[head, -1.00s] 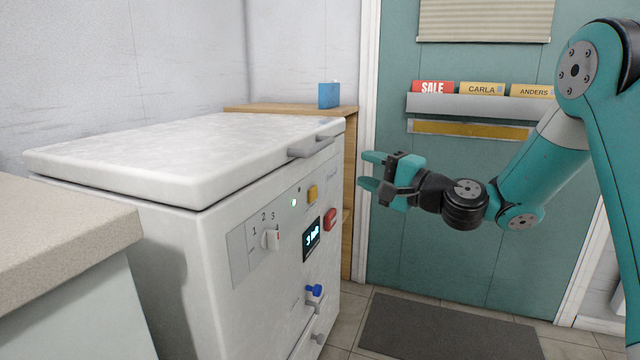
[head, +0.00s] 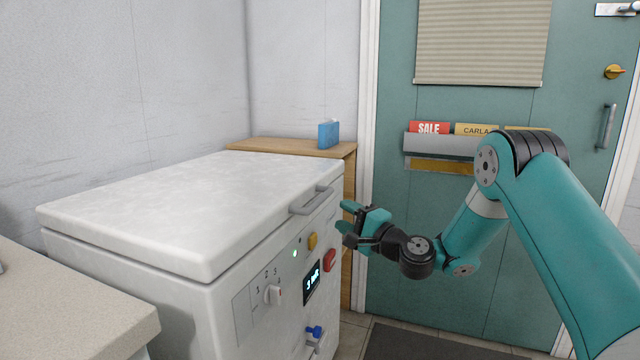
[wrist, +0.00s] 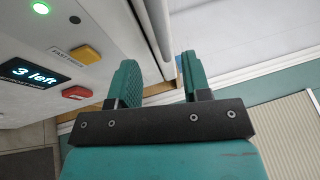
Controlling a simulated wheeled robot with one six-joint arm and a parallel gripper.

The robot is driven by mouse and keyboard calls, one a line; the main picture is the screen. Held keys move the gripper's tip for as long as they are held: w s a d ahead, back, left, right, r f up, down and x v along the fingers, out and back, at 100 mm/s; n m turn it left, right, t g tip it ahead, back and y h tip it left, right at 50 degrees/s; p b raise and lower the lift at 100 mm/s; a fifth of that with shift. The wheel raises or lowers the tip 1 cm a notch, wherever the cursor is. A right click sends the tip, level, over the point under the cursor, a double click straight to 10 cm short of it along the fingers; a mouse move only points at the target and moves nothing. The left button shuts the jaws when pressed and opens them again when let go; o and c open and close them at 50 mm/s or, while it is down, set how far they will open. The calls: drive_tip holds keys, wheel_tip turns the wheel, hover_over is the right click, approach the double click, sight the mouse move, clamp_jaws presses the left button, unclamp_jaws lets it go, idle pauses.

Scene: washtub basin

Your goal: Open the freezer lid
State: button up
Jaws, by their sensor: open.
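The chest freezer (head: 175,310) has a white lid (head: 190,205), which lies shut. A grey bar handle (head: 312,202) sticks out from the lid's front edge near its far end. My gripper (head: 346,217) is open and empty, just right of the handle and slightly below it, with fingers pointing left. In the head view it looks apart from the handle. In the wrist view my open fingers (wrist: 158,64) show with a pale rounded edge (wrist: 158,35) between or beyond them. I cannot tell whether this is the handle or the lid's rim.
The freezer front carries a dial (head: 273,294), a display (head: 312,282), a yellow button (head: 312,241), a red button (head: 329,259) and a blue tap (head: 314,332). A counter (head: 60,310) stands at left. A wooden shelf (head: 275,146) holds a blue box (head: 328,134). A teal door (head: 430,260) is behind.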

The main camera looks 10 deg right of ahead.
sight(322, 200)
drive_tip(key=p+x, duration=0.1)
drive_tip(key=p, duration=0.3)
drive_tip(key=p+x, duration=0.2)
drive_tip(key=p, duration=0.3)
drive_tip(key=shift+a+r, duration=0.1)
drive_tip(key=shift+r, duration=0.25)
drive_tip(key=p+x, duration=0.2)
drive_tip(key=p, duration=0.2)
drive_tip(key=shift+w, duration=0.1)
drive_tip(key=shift+w+a+p, duration=0.25)
drive_tip(key=shift+p, duration=0.25)
drive_tip(key=shift+w+a+f, duration=0.15)
drive_tip(key=shift+w+a, duration=0.4)
drive_tip(key=shift+w, duration=0.3)
drive_tip(key=shift+w+a, duration=0.2)
drive_tip(key=shift+w, duration=0.25)
clamp_jaws()
